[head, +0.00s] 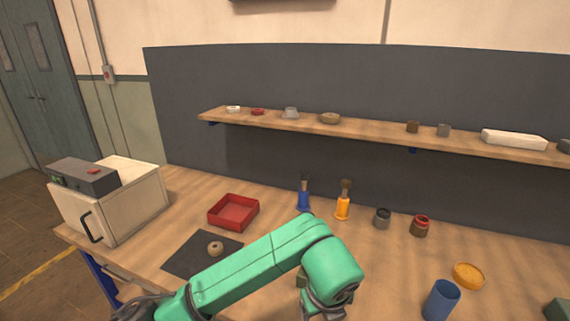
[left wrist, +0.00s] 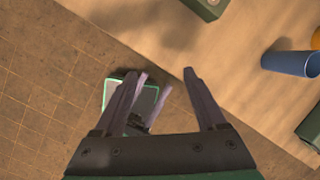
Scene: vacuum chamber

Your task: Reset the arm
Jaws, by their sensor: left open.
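My green left arm comes in from the bottom left of the head view, reaches over the table's front part and bends down at its end. Its gripper is mostly hidden below that bend. In the left wrist view my left gripper (left wrist: 160,74) is open, its two fingers spread with nothing held between them. It points down past the table edge, with tiled floor below. My right gripper cannot be made out in either view.
The wooden table holds a white box with a handle (head: 128,205), a red tray (head: 252,224), a ring (head: 215,248) on a dark mat (head: 180,262), two brushes, small pots, a yellow dish (head: 468,274) and a blue cup (head: 441,300). The cup also shows in the wrist view (left wrist: 290,63).

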